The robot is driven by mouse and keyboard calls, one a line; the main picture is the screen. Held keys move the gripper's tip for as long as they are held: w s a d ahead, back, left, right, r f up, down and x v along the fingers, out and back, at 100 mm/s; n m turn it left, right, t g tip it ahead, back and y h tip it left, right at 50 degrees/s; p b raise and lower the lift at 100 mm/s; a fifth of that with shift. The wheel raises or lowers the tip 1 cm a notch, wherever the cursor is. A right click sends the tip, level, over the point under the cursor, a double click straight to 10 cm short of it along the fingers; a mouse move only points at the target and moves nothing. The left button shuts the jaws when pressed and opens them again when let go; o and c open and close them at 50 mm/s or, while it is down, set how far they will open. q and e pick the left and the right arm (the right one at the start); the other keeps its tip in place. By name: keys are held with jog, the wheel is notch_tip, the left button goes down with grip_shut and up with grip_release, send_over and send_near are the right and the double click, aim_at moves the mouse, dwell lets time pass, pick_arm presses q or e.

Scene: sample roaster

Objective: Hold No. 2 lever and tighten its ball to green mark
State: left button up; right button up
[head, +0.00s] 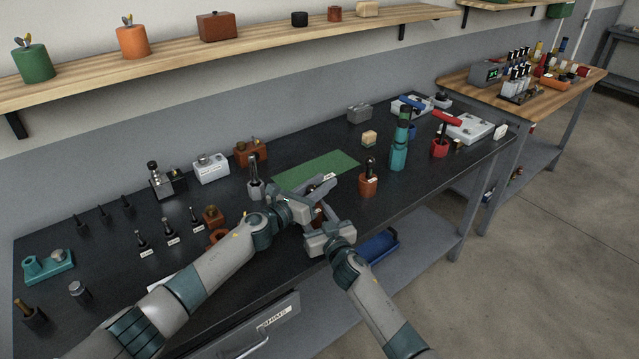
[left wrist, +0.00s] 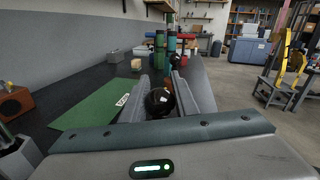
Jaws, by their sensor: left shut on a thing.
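My left gripper (head: 318,190) reaches over the front of the bench, near the green mat. In the left wrist view its fingers (left wrist: 168,92) are closed around a shiny black ball (left wrist: 160,102). A reddish-brown piece (head: 318,214) shows below the left gripper in the head view, mostly hidden by both grippers. The lever rod under the ball is hidden. My right gripper (head: 325,221) is close below the left one, by the brown piece; whether it is open or shut is unclear. I cannot make out a green mark on the ball or lever, and no lever number is readable.
The green mat (head: 305,172) lies behind the grippers. An orange-brown holder with a black-balled lever (head: 368,184) stands to the right, a grey lever (head: 254,178) to the left. A blue tray (head: 379,246) is below.

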pick_arm(q)
jog(key=shift+s+d+m+g+h, duration=0.1)
jog(key=shift+m+g+h, duration=0.4)
jog(key=shift+g+h, duration=0.15)
jog(key=o, duration=1.1)
jog(key=shift+c, duration=0.2)
jog(key=shift+r, duration=0.15)
notch_tip(320, 180, up, 10)
jog(key=shift+f, duration=0.2)
